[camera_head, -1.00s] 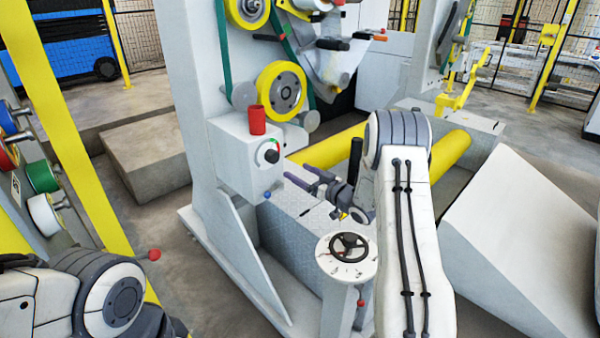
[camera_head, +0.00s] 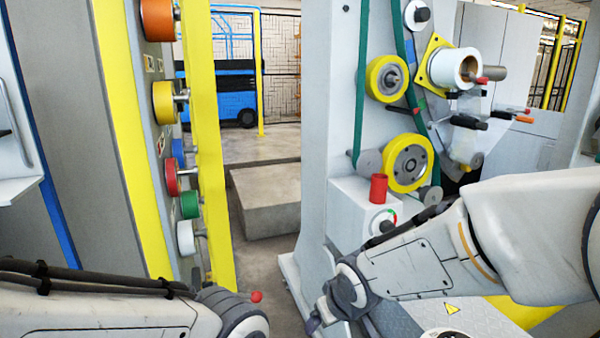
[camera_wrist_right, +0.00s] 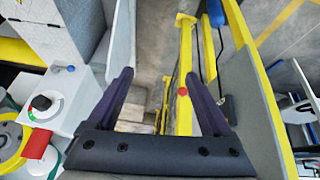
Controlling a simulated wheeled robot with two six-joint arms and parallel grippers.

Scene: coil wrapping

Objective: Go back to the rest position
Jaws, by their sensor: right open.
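My right arm comes in from the right in the head view, bent across the front of the grey machine (camera_head: 335,120). Its wrist is low in the middle, and the gripper shows only in part at the bottom. In the right wrist view my right gripper (camera_wrist_right: 156,76) has its two dark purple fingers spread apart with nothing between them. Floor and a yellow post lie beyond the fingers. My left arm lies along the bottom left of the head view. Its gripper is hidden or out of frame.
A rack with coloured tape rolls (camera_head: 163,103) and a yellow post (camera_head: 208,150) stand left. A red ball knob (camera_head: 256,297) is near my left arm. The machine carries a red cylinder (camera_head: 378,188) and yellow-rimmed rollers (camera_head: 407,162). A concrete block (camera_head: 265,200) lies behind, with floor between.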

